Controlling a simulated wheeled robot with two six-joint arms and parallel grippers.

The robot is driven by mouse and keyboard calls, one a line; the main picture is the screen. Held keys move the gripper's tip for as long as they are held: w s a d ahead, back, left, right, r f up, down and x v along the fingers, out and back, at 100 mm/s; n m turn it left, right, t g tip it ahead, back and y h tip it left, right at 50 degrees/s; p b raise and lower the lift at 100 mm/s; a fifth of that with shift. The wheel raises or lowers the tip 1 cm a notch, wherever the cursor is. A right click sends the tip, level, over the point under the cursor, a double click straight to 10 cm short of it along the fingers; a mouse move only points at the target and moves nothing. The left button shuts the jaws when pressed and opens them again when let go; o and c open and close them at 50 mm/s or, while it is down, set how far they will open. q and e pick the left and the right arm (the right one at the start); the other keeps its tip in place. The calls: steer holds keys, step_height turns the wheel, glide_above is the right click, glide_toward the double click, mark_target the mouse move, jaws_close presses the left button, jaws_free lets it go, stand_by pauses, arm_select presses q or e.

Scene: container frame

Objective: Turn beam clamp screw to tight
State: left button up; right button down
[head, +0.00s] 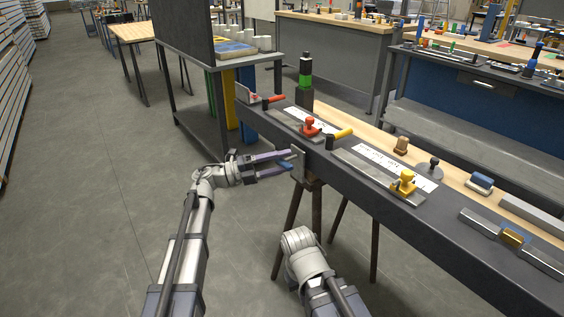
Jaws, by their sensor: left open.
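A grey clamp plate (299,163) sits against the front side of the dark beam (365,185), near the beam's middle. A small blue part (286,165), which looks like the clamp's screw handle, sticks out from it towards the left. My left gripper (287,162) comes in from the left with its two fingers apart. Its fingertips are at the blue part, one above and one below in the picture. I cannot tell whether they touch it. The handle's exact turn is too small to read. My right arm shows at the bottom, but its gripper does not.
On the beam stand a red-knobbed tool (310,126), a yellow-handled tool (338,136) and a yellow-knobbed tool (404,183). A dark trestle leg (317,210) stands below the beam. A shelf cart (228,105) is behind. The floor at left is clear.

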arm_select(q)
steer(key=b+v, duration=0.1)
steer(key=v, duration=0.7)
